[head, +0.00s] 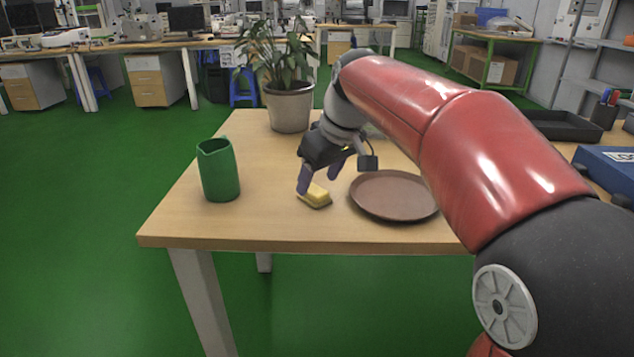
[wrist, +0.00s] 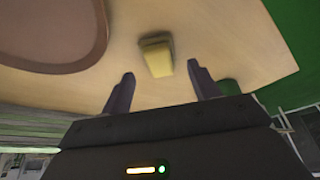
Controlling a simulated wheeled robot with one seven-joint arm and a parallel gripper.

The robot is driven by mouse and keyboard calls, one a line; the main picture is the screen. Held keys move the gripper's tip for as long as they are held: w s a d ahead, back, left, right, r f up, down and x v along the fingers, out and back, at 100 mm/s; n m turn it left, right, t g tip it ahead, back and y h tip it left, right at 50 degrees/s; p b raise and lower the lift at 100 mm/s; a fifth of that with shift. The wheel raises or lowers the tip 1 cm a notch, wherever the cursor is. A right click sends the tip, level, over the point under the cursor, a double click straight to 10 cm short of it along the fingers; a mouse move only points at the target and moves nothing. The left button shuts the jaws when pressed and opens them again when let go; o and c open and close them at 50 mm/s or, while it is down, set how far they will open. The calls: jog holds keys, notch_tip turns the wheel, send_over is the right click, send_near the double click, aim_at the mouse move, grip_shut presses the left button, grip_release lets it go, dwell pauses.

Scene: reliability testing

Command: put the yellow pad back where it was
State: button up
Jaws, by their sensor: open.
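The yellow pad (head: 315,197) lies on the wooden table, left of the brown round tray (head: 393,194). In the wrist view the yellow pad (wrist: 157,56) is just beyond the fingertips, between their lines, with a darker layer along its far side. My gripper (head: 318,180) is above and close to the pad, pointing down; its spread, empty fingers show in the wrist view (wrist: 160,78). I cannot tell from the head view whether a finger touches the pad. The tray also shows in the wrist view (wrist: 50,30) at the upper left.
A green pitcher (head: 218,170) stands at the table's left. A potted plant (head: 289,105) stands at the back. A black tray (head: 562,126) and a blue box (head: 606,168) are on the right. The table's front (head: 260,235) is bare.

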jog(key=p+v, duration=0.1)
jog(key=v, duration=0.9)
jog(key=s+d+f+m+t+h, duration=0.1)
jog(key=s+d+f+m, duration=0.3)
jog(key=s+f, duration=0.6)
jog(key=s+d+f+m+t+h, duration=0.1)
jog(key=s+d+f+m, duration=0.3)
jog(key=s+d+f, duration=0.4)
jog(key=s+f+h, duration=0.1)
jog(key=s+f, duration=0.1)
jog(key=s, duration=0.2)
jog(key=shift+s+m, duration=0.3)
jog(key=shift+s, duration=0.1)
